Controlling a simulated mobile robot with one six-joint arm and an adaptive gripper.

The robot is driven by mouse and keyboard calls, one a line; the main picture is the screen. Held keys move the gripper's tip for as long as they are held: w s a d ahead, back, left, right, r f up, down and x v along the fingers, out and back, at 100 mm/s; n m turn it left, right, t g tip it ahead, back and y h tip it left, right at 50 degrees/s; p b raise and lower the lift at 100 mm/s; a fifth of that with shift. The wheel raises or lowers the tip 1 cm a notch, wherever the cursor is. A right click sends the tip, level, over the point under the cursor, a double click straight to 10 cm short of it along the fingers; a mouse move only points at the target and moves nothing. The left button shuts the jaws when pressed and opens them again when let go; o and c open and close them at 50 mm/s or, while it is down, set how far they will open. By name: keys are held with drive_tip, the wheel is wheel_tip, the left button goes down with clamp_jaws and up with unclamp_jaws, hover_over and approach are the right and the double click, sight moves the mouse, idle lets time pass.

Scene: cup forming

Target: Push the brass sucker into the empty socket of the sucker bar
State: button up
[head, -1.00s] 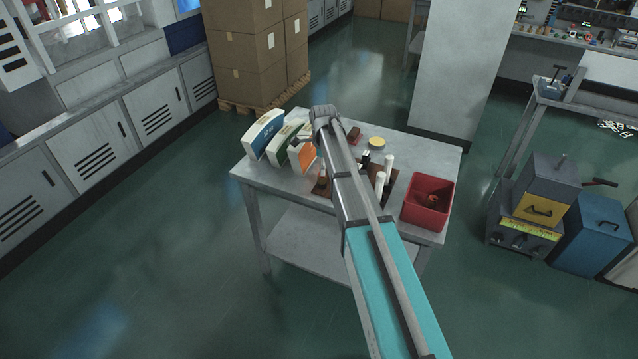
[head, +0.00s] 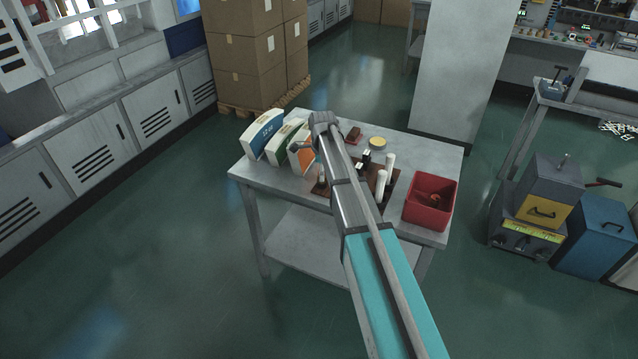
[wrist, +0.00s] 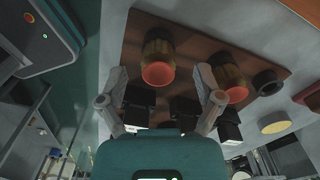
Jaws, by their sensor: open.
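In the wrist view two brass-coloured cylinders with orange-red round ends stand on a brown board (wrist: 195,30). One cylinder (wrist: 158,62) is between and just beyond the fingertips of my gripper (wrist: 162,78); the other (wrist: 232,80) is to the right. My gripper is open, its fingers apart, with nothing clearly held. A dark ring-like piece (wrist: 268,82) is at the board's right side. I cannot tell which is the brass sucker or the empty socket. In the head view my arm hides the gripper and part of the board (head: 394,190).
White posts (head: 383,186) and a black piece (head: 366,158) stand on the board. A red bin (head: 430,212) is at the table's right. Upright boxes (head: 265,135) are at the left. A yellow disc (head: 377,142) lies behind. The table's front left (head: 275,182) is bare.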

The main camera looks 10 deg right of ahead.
drive_tip(key=shift+f+b, duration=0.8)
drive_tip(key=shift+f, duration=0.35)
clamp_jaws()
drive_tip(key=shift+r, duration=0.15)
drive_tip(key=shift+r+p, duration=0.9)
drive_tip(key=shift+p, duration=0.1)
drive_tip(key=s+d+r+p, duration=0.2)
drive_tip(key=s+r+p, duration=0.9)
drive_tip(key=s, duration=0.3)
